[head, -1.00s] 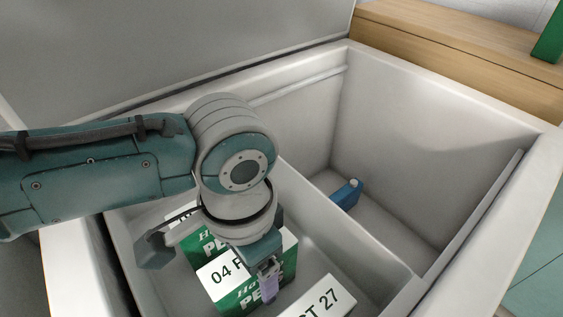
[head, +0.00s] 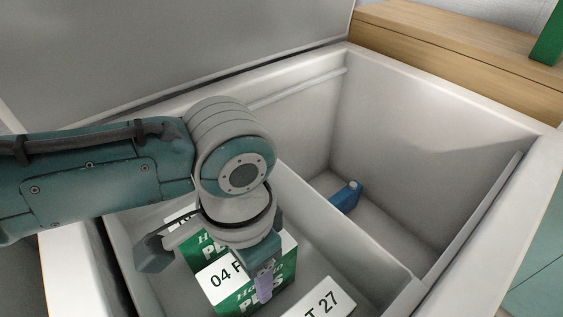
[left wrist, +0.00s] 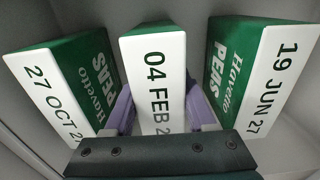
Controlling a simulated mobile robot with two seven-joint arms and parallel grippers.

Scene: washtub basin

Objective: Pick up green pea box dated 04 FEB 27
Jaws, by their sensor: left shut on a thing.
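The green pea box dated 04 FEB 27 (head: 226,275) stands in the left compartment of the white basin, its white dated face up. It also shows in the left wrist view (left wrist: 158,75), between the two purple fingers. My left gripper (head: 262,288) reaches down from above and is shut on this box, a finger on each side. The last digits of its date are partly covered by the gripper in the wrist view. My left gripper shows there too (left wrist: 160,110). My right gripper is not in view.
Two like boxes flank it: one dated 27 OCT 2-something (left wrist: 62,85), one dated 19 JUN 27 (left wrist: 262,80). The right compartment holds a small blue item (head: 346,196) and is otherwise clear. A divider (head: 350,235) separates the compartments. A wooden counter (head: 470,45) stands behind.

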